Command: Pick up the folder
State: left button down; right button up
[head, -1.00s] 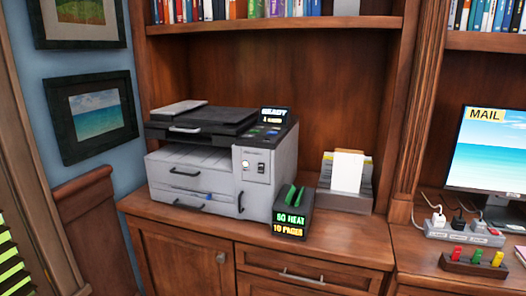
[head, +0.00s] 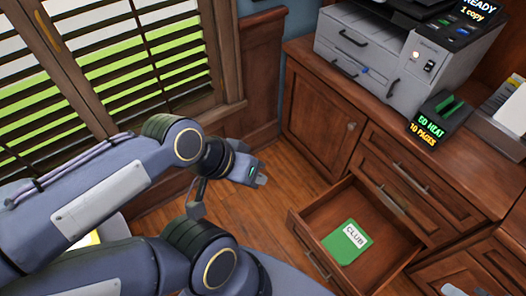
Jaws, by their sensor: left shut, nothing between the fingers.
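A green folder with a white label reading "CLUB" (head: 347,243) lies flat inside an open wooden drawer (head: 300,232) at the lower right of the head view. My left gripper (head: 261,180) is shut and empty. In the picture it is left of the drawer and above the folder's level, apart from both. My right gripper cannot be made out.
The drawer juts out from the wooden cabinet (head: 318,122). A blinds-covered window (head: 150,60) is at left. Wooden floor (head: 262,215) shows between.

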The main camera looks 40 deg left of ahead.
aim_at(347, 241)
jog(key=k+l+u, duration=0.65)
jog(key=l, duration=0.2)
jog(key=k+u, duration=0.2)
jog(key=k, duration=0.1)
